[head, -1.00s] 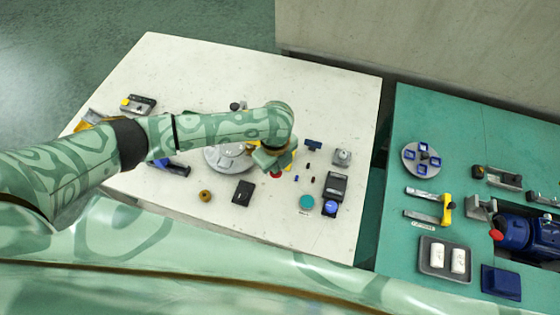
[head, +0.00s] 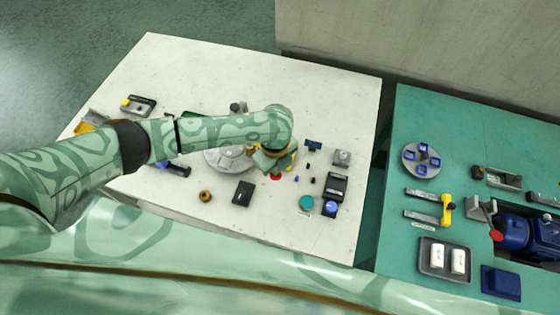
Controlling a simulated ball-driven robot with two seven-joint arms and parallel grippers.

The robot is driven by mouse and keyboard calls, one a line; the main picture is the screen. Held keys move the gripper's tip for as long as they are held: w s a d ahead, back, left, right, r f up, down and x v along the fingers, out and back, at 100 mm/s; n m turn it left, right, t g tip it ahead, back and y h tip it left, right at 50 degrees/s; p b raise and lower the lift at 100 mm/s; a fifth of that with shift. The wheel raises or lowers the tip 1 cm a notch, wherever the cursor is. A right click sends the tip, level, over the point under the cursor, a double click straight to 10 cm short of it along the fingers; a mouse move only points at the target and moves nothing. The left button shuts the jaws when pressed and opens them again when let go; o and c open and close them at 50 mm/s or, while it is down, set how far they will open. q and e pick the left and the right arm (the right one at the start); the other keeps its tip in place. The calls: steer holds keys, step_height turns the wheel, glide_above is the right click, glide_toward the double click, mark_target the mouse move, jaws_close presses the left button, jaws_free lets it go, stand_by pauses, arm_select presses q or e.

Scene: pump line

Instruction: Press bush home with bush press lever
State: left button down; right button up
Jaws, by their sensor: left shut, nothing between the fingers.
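My left gripper (head: 275,163) reaches over the white table from the left, its fingers shut and pointing down just right of the round grey plate. A red knob or pad (head: 276,177) shows just below the fingers. I cannot tell whether they touch it, or whether it belongs to the bush press lever. A yellow part (head: 292,147) shows beside the wrist, mostly hidden. The bush and the press body cannot be made out; my forearm and hand cover that area. My right gripper is not in view.
The round grey plate (head: 212,161) lies partly under my forearm. Near the hand are a black block (head: 243,193), a brass ring (head: 206,196), a teal disc (head: 307,202) and a dark box (head: 336,186). A green bench (head: 400,120) with a blue pump (head: 515,232) stands right.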

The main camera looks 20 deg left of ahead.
arm_select(q)
steer(key=shift+s+f, duration=0.2)
steer(key=shift+f, duration=0.4)
stand_by(0.8)
steer(key=shift+s+f+p, duration=0.15)
steer(key=shift+f+p, duration=0.2)
steer(key=shift+p, duration=0.3)
stand_by(1.5)
stand_by(0.5)
steer(key=shift+r+p, duration=1.05)
steer(key=shift+p, duration=0.2)
steer(key=shift+w+r+p, duration=0.2)
steer(key=shift+r+p, duration=0.55)
steer(key=shift+p, duration=0.1)
steer(key=shift+w+r+p, duration=0.2)
steer(key=shift+r+p, duration=0.5)
steer(key=shift+p, duration=0.15)
step_height(320, 180, up, 11)
steer(key=p, duration=1.3)
